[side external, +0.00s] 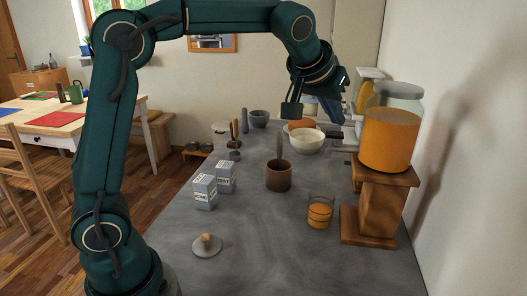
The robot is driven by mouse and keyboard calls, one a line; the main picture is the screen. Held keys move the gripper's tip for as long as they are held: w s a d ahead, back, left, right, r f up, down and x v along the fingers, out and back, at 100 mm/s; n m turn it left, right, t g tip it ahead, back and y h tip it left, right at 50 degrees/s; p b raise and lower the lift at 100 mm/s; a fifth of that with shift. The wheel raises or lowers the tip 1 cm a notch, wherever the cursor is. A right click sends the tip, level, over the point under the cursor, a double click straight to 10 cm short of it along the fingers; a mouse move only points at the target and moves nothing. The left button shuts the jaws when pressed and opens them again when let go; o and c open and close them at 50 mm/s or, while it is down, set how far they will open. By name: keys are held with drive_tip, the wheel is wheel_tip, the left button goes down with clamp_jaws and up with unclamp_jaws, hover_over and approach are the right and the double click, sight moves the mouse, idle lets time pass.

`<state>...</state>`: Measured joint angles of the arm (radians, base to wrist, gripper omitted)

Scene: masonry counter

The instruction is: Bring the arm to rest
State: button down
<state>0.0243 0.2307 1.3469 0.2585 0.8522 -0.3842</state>
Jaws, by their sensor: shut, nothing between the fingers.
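My dark green arm reaches up from the left and across the top of the side external view. Its wrist bends down over the far part of the grey counter (255,235). My gripper (335,118) points down and is shut and empty. It hangs in the air above and to the right of a cream bowl (307,143), apart from the counter. The wrist partly covers the things behind it, and the fingertips show small.
A brown pot (278,178) and a glass of orange stuff (320,213) stand mid-counter. An orange jar (389,138) stands on a wooden stand (382,205) at right. Two grey boxes (205,193) and a lid (207,245) are at left. The front counter is clear.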

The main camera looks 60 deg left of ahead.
drive_tip(key=shift+r, duration=1.4)
drive_tip(key=shift+r, duration=0.2)
drive_tip(key=s+r, duration=0.2)
drive_tip(key=s, duration=0.9)
drive_tip(key=s+d+f+m+g+h, duration=0.2)
drive_tip(key=s+d+f+m, duration=0.1)
drive_tip(key=s+f, duration=1.1)
drive_tip(key=shift+d+g, duration=0.15)
drive_tip(key=shift+g, duration=0.25)
